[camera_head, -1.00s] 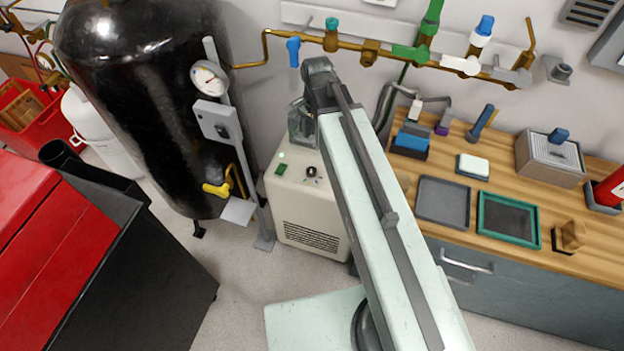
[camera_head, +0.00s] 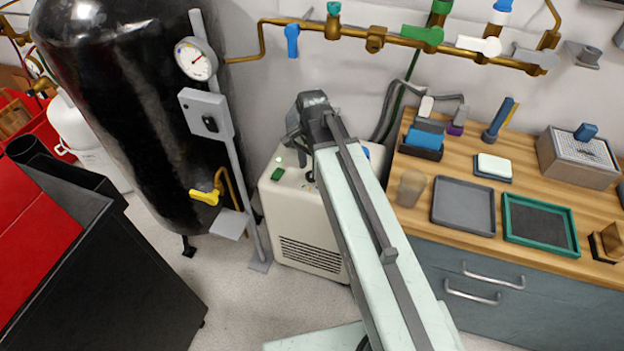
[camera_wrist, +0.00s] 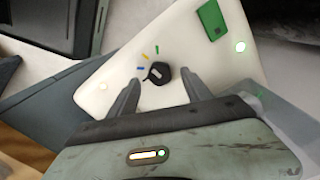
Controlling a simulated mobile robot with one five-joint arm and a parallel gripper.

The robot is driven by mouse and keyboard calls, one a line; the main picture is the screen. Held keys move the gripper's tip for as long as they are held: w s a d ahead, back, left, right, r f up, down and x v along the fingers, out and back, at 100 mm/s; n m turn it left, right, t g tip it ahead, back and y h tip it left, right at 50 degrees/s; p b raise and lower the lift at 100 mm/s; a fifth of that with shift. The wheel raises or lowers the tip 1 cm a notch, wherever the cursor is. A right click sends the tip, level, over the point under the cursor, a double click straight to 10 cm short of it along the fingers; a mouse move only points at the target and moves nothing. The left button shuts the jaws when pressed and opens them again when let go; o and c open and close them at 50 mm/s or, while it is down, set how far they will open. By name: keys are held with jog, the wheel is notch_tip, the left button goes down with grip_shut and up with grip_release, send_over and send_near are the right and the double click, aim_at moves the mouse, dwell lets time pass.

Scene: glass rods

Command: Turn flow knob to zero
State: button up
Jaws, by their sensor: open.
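The black knob (camera_wrist: 158,73) sits on the top of a cream box-shaped unit (camera_head: 307,222). In the wrist view, short yellow, blue and green marks lie beside the knob, and a pale pointer patch shows on it. My gripper (camera_wrist: 161,78) is open, with one finger on each side of the knob's near edge. I cannot tell whether the fingers touch it or how high above it they are. In the head view my gripper (camera_head: 300,152) hangs over the unit's top, and my arm hides most of the knob.
A green rectangle (camera_wrist: 210,20) and a lit white spot (camera_wrist: 240,46) are on the unit's top. A black tank (camera_head: 110,110) with a post and gauge (camera_head: 196,59) stands left. A wooden bench (camera_head: 470,155) with trays is right. Brass piping (camera_head: 400,40) runs behind.

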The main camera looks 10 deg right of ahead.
notch_tip(320, 180, down, 2)
jog(key=shift+f+b, duration=0.1)
jog(key=shift+b, duration=0.35)
jog(key=shift+r, duration=0.2)
grip_shut()
